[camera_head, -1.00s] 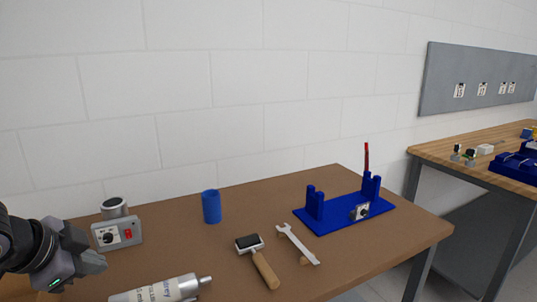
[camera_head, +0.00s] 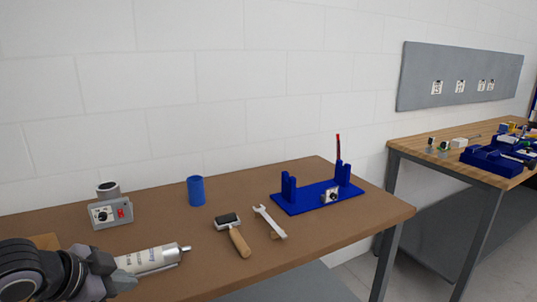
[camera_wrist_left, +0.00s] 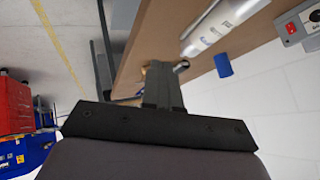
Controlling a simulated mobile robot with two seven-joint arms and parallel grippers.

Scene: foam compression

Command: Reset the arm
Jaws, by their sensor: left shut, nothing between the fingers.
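My left gripper (camera_head: 122,284) is at the lower left of the head view, near the front left of the brown table (camera_head: 320,235). In the left wrist view its fingers (camera_wrist_left: 162,68) are together with nothing between them. In the head view it is close to a silver-white tube (camera_head: 150,259) lying on the table, and it hides part of the table behind it. I cannot tell whether it touches the tube. The tube also shows in the left wrist view (camera_wrist_left: 215,25). My right gripper is not in view.
On the table are a grey device with a dial (camera_head: 111,213), a blue cylinder (camera_head: 196,191), a roller with wooden handle (camera_head: 238,238), a wrench (camera_head: 270,221) and a blue stand (camera_head: 305,200). A second, wooden-topped table (camera_head: 430,157) stands at the right.

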